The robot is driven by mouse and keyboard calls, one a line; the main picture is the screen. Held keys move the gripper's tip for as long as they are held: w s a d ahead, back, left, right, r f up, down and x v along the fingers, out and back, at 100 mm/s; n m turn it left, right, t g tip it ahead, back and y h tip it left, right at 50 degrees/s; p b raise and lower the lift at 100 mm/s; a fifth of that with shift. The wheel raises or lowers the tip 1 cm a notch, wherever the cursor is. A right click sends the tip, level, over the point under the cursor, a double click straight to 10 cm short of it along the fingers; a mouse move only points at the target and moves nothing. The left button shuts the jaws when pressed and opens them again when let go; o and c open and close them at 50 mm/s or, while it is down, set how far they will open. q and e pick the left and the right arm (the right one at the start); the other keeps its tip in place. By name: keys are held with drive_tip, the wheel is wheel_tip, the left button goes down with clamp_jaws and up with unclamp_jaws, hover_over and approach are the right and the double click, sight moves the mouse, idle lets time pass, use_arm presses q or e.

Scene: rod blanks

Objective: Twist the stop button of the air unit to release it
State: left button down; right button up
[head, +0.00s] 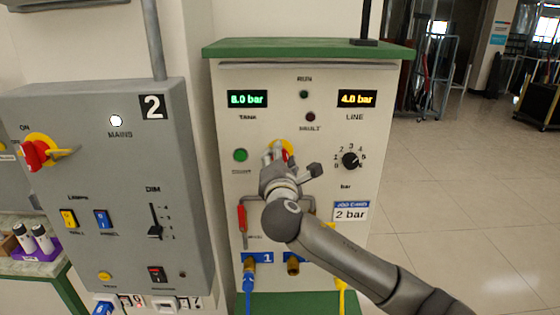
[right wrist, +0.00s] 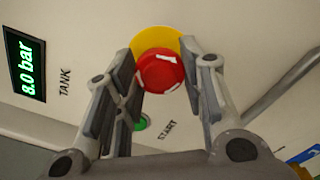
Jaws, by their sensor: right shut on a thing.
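The stop button of the air unit is a red knob on a yellow disc, on the cream front panel (head: 330,230). In the head view my right gripper (head: 276,152) mostly covers it, with a little red and yellow showing (head: 288,149). In the right wrist view the red button (right wrist: 160,72) with white marks sits between my two fingers, the yellow disc (right wrist: 157,42) behind it. My right gripper is shut on the button, one finger on each side. My left gripper is not in view.
A green START button (head: 240,155) lies left of the stop button, a black dial (head: 351,160) right. A red-handled lever (head: 242,218) and hoses are below. A grey cabinet (head: 100,180) marked 2 stands left. Open floor (head: 450,190) lies right.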

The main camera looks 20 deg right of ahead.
drive_tip(key=shift+d+r, duration=0.15)
drive_tip(key=shift+r, duration=0.25)
drive_tip(key=o, duration=0.7)
drive_tip(key=shift+w, duration=0.1)
drive_tip(key=shift+o, duration=1.4)
drive_tip(key=shift+w+f, duration=0.15)
drive_tip(key=shift+o, duration=0.3)
drive_tip(key=shift+w+f, duration=0.1)
drive_tip(key=shift+f, duration=0.1)
drive_tip(key=v, duration=1.2)
